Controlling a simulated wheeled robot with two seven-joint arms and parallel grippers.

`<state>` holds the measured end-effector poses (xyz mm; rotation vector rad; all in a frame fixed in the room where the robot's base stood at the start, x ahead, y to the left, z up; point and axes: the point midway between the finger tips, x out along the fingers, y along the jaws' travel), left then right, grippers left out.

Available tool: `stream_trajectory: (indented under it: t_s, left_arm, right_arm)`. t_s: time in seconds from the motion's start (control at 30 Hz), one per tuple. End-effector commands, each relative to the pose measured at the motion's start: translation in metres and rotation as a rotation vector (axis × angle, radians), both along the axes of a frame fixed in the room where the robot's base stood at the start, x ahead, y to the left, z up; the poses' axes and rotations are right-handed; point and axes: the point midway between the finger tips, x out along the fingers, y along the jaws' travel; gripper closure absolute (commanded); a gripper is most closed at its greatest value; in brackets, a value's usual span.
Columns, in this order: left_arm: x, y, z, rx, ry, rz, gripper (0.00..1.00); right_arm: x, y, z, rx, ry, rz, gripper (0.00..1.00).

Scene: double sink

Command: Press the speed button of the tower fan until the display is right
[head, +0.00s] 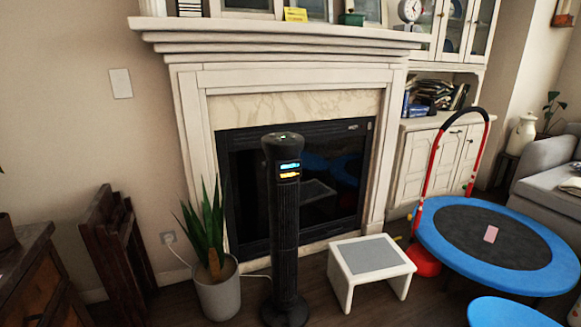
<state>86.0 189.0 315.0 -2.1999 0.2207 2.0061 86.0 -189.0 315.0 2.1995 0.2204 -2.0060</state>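The black tower fan (284,235) stands upright on the floor in front of the fireplace, left of the middle of the head view. Its display (289,170) near the top shows a blue lit band above a yellow-orange one; both are too small to read. The fan's top (283,138) carries a small lighter spot, but I cannot make out a button there. Neither of my grippers is in view.
A potted plant (217,285) stands close to the fan's left. A white step stool (369,268) is to its right, and a blue-rimmed trampoline (540,262) is farther right. Dark wooden furniture (30,275) fills the left. Floor shows between fan and stool.

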Motion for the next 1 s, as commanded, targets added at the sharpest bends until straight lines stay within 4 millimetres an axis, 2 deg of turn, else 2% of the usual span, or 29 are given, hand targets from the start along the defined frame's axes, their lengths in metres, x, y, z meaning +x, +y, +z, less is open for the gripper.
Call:
stream_trajectory:
  t_s: [0.47,0.57,0.73,1.0]
  left_arm:
    - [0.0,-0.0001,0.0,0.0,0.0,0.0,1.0]
    - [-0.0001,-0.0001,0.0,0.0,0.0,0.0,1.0]
    - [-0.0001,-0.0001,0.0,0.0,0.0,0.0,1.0]
    - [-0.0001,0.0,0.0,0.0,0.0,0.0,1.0]
  right_arm:
    - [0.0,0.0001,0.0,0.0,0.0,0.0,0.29]
    - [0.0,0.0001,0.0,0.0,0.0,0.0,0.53]
    - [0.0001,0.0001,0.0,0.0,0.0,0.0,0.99]
    - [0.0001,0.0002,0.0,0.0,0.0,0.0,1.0]
